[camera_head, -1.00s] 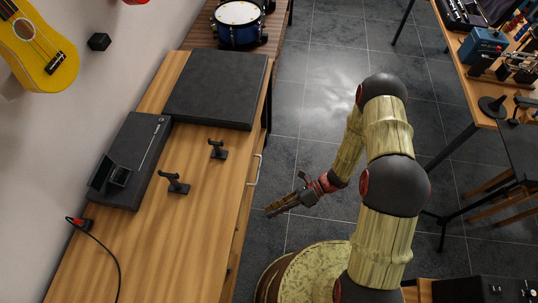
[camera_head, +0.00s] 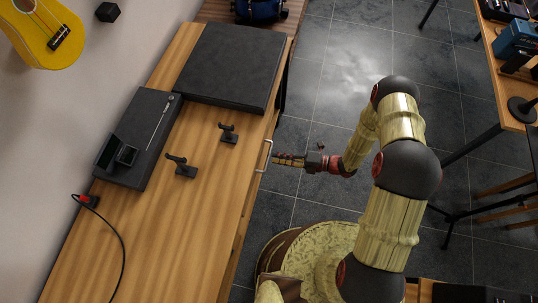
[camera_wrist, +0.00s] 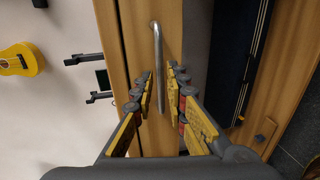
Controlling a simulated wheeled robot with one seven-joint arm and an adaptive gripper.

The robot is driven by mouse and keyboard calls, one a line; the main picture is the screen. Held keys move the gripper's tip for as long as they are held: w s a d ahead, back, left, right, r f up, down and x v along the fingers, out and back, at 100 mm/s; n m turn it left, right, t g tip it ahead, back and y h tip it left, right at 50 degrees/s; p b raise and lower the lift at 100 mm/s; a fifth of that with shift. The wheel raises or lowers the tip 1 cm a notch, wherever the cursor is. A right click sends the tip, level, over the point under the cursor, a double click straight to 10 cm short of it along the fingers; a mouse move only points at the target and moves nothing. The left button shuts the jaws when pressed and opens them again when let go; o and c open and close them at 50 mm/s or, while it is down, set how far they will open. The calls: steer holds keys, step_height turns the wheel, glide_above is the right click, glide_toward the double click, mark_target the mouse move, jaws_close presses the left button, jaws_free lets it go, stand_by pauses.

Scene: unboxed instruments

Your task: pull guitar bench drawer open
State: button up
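The guitar bench (camera_head: 170,220) is a long wooden bench along the wall on the left of the head view. Its drawer front (camera_wrist: 138,30) shows as a wooden panel in the wrist view, and I see no open gap at it. The drawer's metal bar handle (camera_head: 264,156) sticks out from the bench's right side; it also shows in the wrist view (camera_wrist: 157,45). My gripper (camera_head: 276,160) is at the handle. In the wrist view my gripper (camera_wrist: 162,78) is open, with one finger on each side of the bar. Whether the fingertips touch it is unclear.
On the bench lie a dark flat pad (camera_head: 232,65), a black case (camera_head: 142,135) and two small black stands (camera_head: 182,167). A yellow guitar (camera_head: 40,32) hangs on the wall. Another table (camera_head: 495,85) stands far right.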

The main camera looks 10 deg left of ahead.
mark_target(269, 155)
steer(key=shift+x, duration=2.3)
jaws_close()
steer(key=shift+d, duration=0.1)
